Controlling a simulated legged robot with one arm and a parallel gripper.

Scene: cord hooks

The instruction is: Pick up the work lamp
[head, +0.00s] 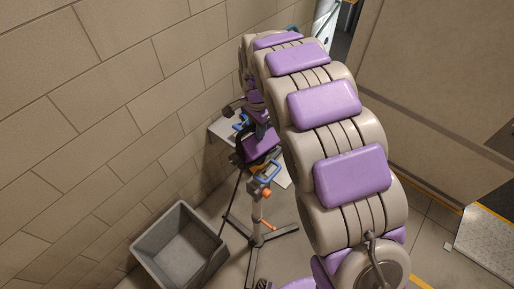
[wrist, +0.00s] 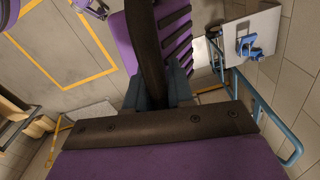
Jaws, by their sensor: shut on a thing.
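The work lamp appears to be the tripod stand (head: 258,207) in the head view, upright on the floor with a grey pole, orange knobs and a blue handle (head: 269,171). My gripper (head: 262,146), purple and dark, is at the top of the stand and shut on it; my arm partly hides this spot.
A grey open bin (head: 180,247) stands left of the tripod. A small pale shelf (head: 220,130) with a blue hook (head: 241,121) is by the brick wall, and the hook shows in the wrist view (wrist: 250,46). A dark cord runs down near the bin.

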